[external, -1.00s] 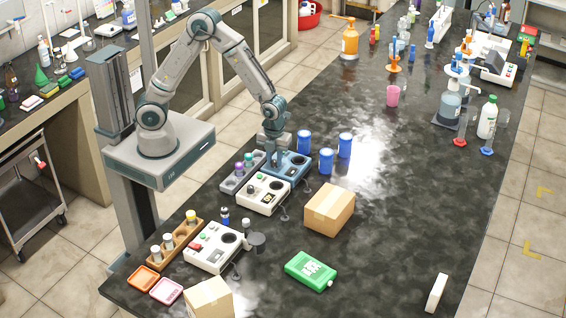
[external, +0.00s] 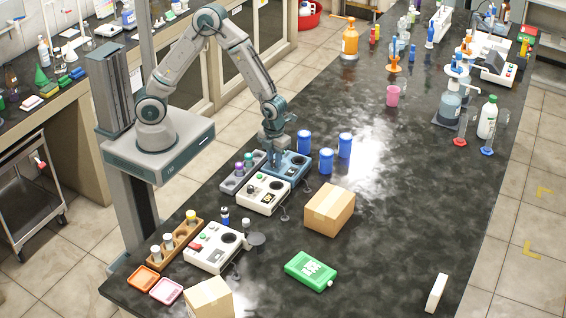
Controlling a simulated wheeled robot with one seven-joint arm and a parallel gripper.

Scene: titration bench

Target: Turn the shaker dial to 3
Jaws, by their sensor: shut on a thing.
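The blue shaker unit (external: 301,163) stands on the black bench, at the far end of a row of similar units. My gripper (external: 272,163) points down at the left part of its top. It is shut on what appears to be the shaker's dial, which the fingers hide. The dial's marks and setting are too small to read. A dark round well shows on the unit's right part.
White units (external: 264,194) and (external: 213,250) stand nearer in the row. A grey rack (external: 235,183) of vials is close on the left.

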